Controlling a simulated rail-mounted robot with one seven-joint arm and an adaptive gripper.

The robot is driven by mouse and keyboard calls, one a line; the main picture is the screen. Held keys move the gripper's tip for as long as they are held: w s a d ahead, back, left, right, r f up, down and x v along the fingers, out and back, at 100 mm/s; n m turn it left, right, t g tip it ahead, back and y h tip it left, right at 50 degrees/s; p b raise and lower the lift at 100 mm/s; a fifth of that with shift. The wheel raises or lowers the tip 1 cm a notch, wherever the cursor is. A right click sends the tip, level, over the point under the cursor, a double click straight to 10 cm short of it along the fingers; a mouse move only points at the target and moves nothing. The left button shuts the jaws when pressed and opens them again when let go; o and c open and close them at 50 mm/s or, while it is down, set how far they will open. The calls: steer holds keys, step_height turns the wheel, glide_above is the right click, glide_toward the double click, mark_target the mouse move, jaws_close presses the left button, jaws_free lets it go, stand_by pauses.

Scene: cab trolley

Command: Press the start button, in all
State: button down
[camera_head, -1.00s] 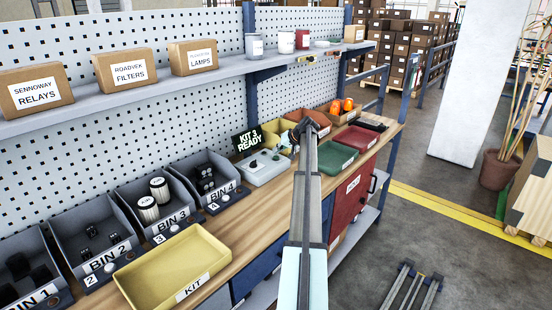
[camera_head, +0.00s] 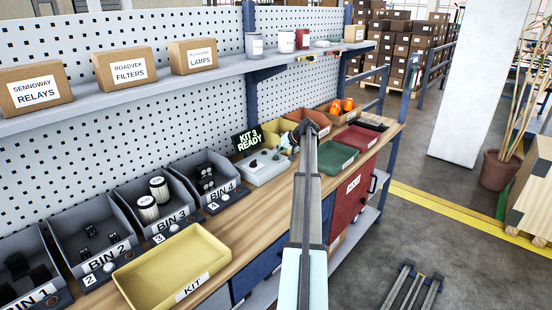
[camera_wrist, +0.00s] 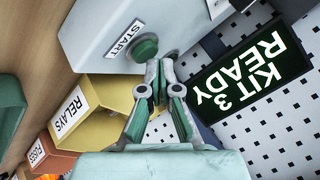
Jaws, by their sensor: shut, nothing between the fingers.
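The green start button (camera_wrist: 146,48) sits on the light grey control box (camera_wrist: 100,22) beside a START label (camera_wrist: 123,38). The box also shows in the head view (camera_head: 262,174), on the bench right of BIN 4. My gripper (camera_wrist: 161,70) is shut and empty. Its fingertips appear right at the button's edge in the wrist view; I cannot tell whether they touch it. In the head view my gripper (camera_head: 285,143) is small and partly hidden by my arm, near the box's right end. A dark display (camera_wrist: 250,72) reads KIT 3 READY.
Yellow (camera_wrist: 100,108) and orange bins stand close by the box. A green tray (camera_head: 337,158) and a red tray (camera_head: 357,138) lie to the right. The yellow KIT tray (camera_head: 172,268) is empty at the front. A pegboard (camera_head: 100,140) rises behind the bench.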

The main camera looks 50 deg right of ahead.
mark_target(277, 157)
steer(key=shift+f+b, duration=0.3)
steer(key=shift+f, duration=0.25)
stand_by(0.5)
steer(key=shift+r, duration=0.1)
stand_by(0.3)
steer(key=shift+r, duration=0.85)
steer(key=shift+r+p, duration=0.85)
steer(key=shift+r, duration=1.65)
